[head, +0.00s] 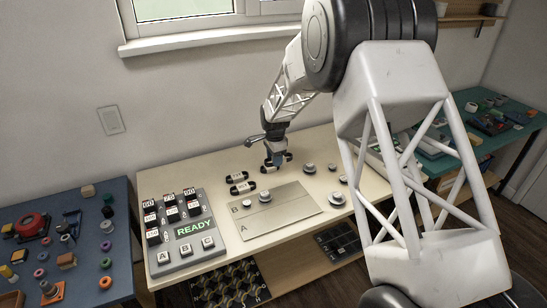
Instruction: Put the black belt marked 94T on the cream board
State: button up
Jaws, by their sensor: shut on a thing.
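My gripper (277,163) is over the back middle of the light table, shut on a black belt (267,168) with a pale label. The label is too small to read. I cannot tell whether the belt touches the table. Two more black belts with pale labels, an upper one (239,177) and a lower one (243,188), lie to the left of my gripper; their marks are not legible either. The cream board (280,216), marked A and B, lies flat in front of my gripper. Round metal pieces (265,196) stand on its back part.
A grey panel (183,257) with a READY display, A, B, C buttons and several numbered blocks is at the left. Several round metal pieces (309,168) stand right of the board. A blue table (75,215) with small parts is far left. My arm hides the table's right part.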

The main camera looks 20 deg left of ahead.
send_over(285, 193)
jog(key=shift+d+r, duration=0.1)
jog(key=shift+r, duration=0.25)
jog(key=shift+w+f, duration=0.1)
jog(key=shift+f, duration=0.05)
jog(key=shift+f, duration=4.35)
jog(key=shift+f, duration=0.5)
jog(key=o, duration=1)
jog(key=shift+r, duration=0.1)
jog(key=shift+r, duration=3.8)
